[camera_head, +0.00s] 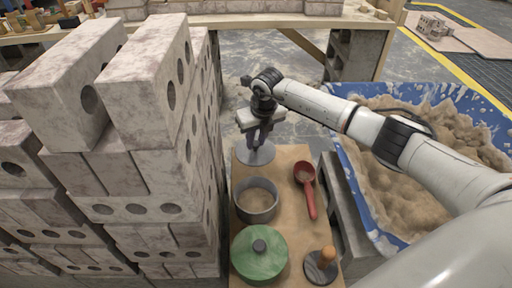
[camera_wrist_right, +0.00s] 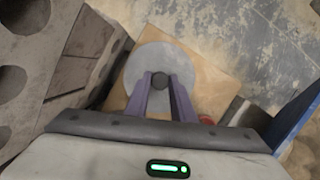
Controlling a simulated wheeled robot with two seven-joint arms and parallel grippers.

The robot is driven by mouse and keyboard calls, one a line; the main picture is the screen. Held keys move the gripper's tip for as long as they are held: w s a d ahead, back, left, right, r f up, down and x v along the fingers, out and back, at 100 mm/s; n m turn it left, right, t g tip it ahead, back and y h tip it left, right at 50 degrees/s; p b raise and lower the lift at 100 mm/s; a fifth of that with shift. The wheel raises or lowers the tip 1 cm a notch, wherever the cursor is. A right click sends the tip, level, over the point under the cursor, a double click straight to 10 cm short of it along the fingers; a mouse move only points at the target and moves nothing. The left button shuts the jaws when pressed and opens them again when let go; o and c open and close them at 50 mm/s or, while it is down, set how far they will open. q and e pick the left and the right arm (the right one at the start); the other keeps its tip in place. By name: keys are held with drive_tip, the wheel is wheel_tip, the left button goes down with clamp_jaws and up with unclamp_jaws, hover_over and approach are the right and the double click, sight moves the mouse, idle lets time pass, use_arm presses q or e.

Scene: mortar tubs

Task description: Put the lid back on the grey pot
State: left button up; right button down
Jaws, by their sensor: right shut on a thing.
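The grey pot (camera_head: 256,199) stands open on the wooden board, with its inside showing. My right gripper (camera_head: 257,143) is beyond the pot at the far end of the board. It is shut on the dark knob of a round grey lid (camera_head: 258,155). In the right wrist view the grey lid (camera_wrist_right: 160,60) lies flat below the fingers, with its knob between the fingertips (camera_wrist_right: 160,82). I cannot tell whether the lid touches the board. My left gripper is not in view.
A green lidded pot (camera_head: 259,256), a red scoop (camera_head: 306,186) and a round tool with an orange handle (camera_head: 323,262) share the board (camera_head: 284,156). Stacked bricks (camera_head: 150,90) rise close on the left. A blue tub (camera_head: 345,160) of mortar stands on the right.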

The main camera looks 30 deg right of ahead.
sight(256, 155)
drive_tip(key=shift+n, duration=0.5)
drive_tip(key=v, duration=0.3)
drive_tip(key=p+v, duration=0.1)
drive_tip(key=shift+s+a+r, duration=0.1)
drive_tip(key=shift+a+r, duration=0.25)
drive_tip(key=s+a+r+n+g+y+p, duration=0.1)
drive_tip(key=s+a+r+n, duration=0.15)
drive_tip(key=s+n, duration=0.35)
drive_tip(key=s+a+r+n+y+p, duration=0.1)
drive_tip(key=s+a+n, duration=0.25)
drive_tip(key=s, duration=0.35)
use_arm(q)
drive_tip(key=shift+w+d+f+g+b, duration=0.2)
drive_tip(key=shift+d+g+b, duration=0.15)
drive_tip(key=shift+b, duration=2.05)
use_arm(e)
drive_tip(key=shift+y, duration=0.3)
drive_tip(key=shift+s+a+f, duration=0.1)
drive_tip(key=shift+a+f, duration=0.1)
drive_tip(key=shift+f, duration=1.25)
drive_tip(key=shift+s+a+f, duration=0.1)
drive_tip(key=shift+a+f, duration=0.05)
drive_tip(key=shift+f, duration=1.3)
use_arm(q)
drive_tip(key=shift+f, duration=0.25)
use_arm(e)
drive_tip(key=shift+f, duration=0.15)
drive_tip(key=c, duration=1.4)
unclamp_jaws()
drive_tip(key=shift+c, duration=0.2)
